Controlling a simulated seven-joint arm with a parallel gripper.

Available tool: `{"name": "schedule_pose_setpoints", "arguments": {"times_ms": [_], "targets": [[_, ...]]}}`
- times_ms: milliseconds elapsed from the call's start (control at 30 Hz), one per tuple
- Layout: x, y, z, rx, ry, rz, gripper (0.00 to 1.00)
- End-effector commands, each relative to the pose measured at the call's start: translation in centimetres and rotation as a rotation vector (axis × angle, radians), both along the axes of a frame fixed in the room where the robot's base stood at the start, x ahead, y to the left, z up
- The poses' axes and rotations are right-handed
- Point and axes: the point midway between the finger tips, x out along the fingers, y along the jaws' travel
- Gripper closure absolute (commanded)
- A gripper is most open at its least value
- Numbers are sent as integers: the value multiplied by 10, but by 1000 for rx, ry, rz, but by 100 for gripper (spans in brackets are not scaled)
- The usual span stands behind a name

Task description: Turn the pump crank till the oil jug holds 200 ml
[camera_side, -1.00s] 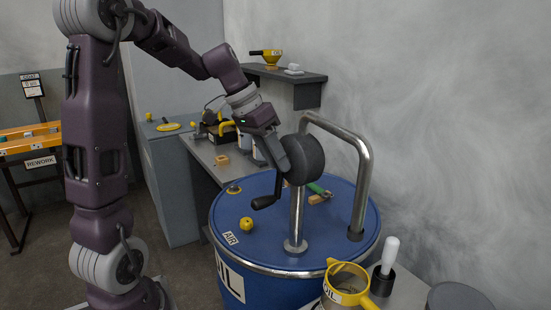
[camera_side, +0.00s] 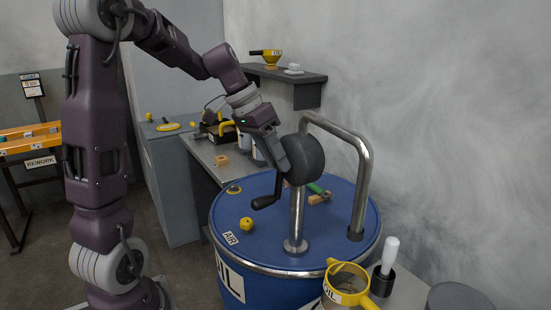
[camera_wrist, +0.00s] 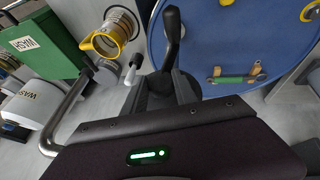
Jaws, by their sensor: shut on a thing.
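The pump stands on the blue oil drum (camera_side: 268,250), with a round dark pump head (camera_side: 307,160) on a metal post. Its black crank (camera_side: 266,201) hangs down to the lower left of the head, and also shows in the wrist view (camera_wrist: 173,38). My gripper (camera_side: 280,168) is at the head's left side, shut on the crank near its upper end; the head and fingers partly hide the grip. The oil jug (camera_side: 359,272), yellow-rimmed, stands in front of the drum and shows in the wrist view (camera_wrist: 122,20). Its oil level cannot be read.
A bent metal pipe (camera_side: 364,170) arches right of the pump head. A yellow knob (camera_side: 246,224) and a green-handled tool (camera_side: 316,189) lie on the drum top. A white-handled tool (camera_side: 390,250) stands beside the jug. A wall shelf (camera_side: 290,76) is behind.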

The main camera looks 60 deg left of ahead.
Motion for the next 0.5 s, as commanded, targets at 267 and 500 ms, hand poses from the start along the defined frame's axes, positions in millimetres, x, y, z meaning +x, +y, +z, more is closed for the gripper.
{"name": "schedule_pose_setpoints", "arguments": {"times_ms": [267,500], "targets": [[0,-2,2,75,-3,-4,100],[1,-6,2,260,-6,-6,100]]}}
